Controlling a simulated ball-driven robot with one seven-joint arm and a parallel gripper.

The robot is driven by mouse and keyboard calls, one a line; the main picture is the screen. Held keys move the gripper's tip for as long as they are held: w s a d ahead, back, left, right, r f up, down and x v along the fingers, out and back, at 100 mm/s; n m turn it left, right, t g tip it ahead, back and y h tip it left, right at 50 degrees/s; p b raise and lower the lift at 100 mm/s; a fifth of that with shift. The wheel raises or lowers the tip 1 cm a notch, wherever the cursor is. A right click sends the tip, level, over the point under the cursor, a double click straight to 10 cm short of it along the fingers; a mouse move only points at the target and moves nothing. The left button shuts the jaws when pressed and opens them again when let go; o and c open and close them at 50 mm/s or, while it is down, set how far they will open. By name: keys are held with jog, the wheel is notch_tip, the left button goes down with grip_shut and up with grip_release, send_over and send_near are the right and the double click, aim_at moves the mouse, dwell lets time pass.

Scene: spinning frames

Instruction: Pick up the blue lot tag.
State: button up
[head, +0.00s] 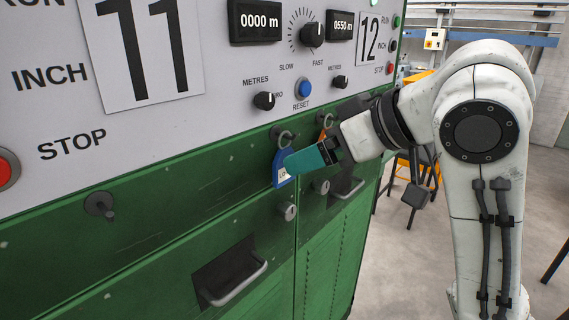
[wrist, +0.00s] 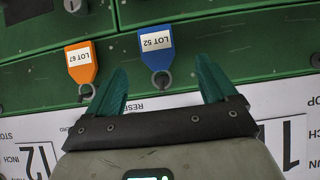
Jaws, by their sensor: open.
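The blue lot tag (head: 281,168) hangs from a peg on the green machine front in the head view, partly hidden behind my gripper. In the wrist view the blue tag (wrist: 157,50) reads "LOT 52" and appears upside down, with its ring on a dark peg (wrist: 161,78). My gripper (head: 294,162) has teal fingers and is close to the blue tag in the head view. In the wrist view my gripper (wrist: 160,80) is open, and the tag's ring end shows between its fingertips. I cannot tell whether a finger touches the tag.
An orange tag (wrist: 81,64) reading "LOT 67" hangs beside the blue one, near the left finger. A bare peg (head: 100,205) is at the left. Locks and a handle (head: 236,284) stick out below. Knobs and the blue reset button (head: 304,89) are above.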

jog(key=p+x, duration=0.1)
jog(key=x, duration=0.6)
jog(key=shift+w, duration=0.2)
jog(key=shift+r, duration=0.1)
jog(key=shift+d, duration=0.1)
jog(key=c, duration=1.1)
jog(key=shift+r, duration=0.1)
jog(key=shift+r, duration=0.55)
jog(key=b, duration=0.2)
send_near(287, 155)
jog(key=s+d+f, duration=0.1)
jog(key=s+d, duration=0.1)
jog(key=s+d+f, duration=0.2)
jog(key=s+d, duration=0.1)
jog(key=s+d+f, duration=0.1)
jog(key=s+d, duration=0.1)
jog(key=shift+s+d+f, duration=0.2)
jog(key=shift+d+f, duration=0.05)
jog(key=shift+f, duration=0.15)
jog(key=shift+r, duration=0.2)
